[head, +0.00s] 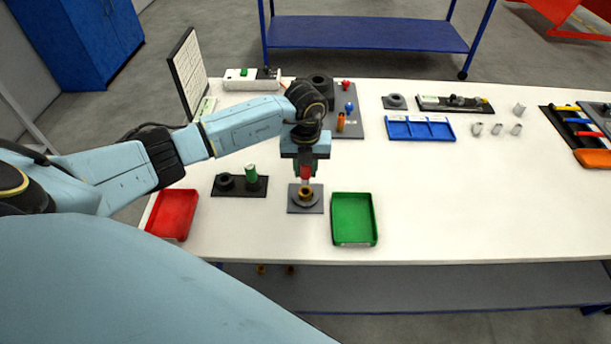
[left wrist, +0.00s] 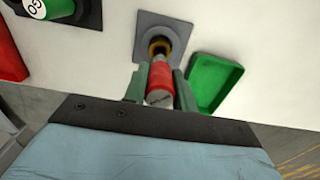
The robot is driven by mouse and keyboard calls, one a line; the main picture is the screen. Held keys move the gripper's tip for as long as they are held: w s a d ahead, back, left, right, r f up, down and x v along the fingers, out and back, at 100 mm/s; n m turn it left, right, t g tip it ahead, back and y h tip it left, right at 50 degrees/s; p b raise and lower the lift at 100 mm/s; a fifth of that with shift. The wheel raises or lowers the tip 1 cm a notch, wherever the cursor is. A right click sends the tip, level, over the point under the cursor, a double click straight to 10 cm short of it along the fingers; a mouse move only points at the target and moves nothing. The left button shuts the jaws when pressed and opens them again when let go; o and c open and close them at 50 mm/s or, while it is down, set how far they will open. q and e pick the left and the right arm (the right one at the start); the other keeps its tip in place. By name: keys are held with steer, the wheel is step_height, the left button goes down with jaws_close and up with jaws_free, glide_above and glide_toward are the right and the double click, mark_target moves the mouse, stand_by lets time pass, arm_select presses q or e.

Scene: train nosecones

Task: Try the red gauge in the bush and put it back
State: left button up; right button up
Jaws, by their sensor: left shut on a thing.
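My left gripper (head: 305,170) is shut on the red gauge (head: 306,172) and holds it upright over the bush (head: 305,192). The bush is a brass-coloured ring on a grey square base on the table. In the left wrist view the red gauge (left wrist: 160,82) sits between the fingers, its far end at the bush (left wrist: 159,47). I cannot tell whether the tip is inside the bush or just above it. A green gauge marked GO (left wrist: 50,8) stands in a dark holder (head: 228,184) to the left. My right gripper is not in view.
A red tray (head: 173,214) lies at the left front edge and a green tray (head: 354,219) right of the bush. A grey board with coloured pegs (head: 349,125) stands behind my gripper. A blue divided tray (head: 419,128) is farther right. The table's front right is clear.

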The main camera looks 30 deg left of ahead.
arm_select(q)
steer(key=shift+r+p, duration=1.6)
steer(key=shift+r, duration=0.55)
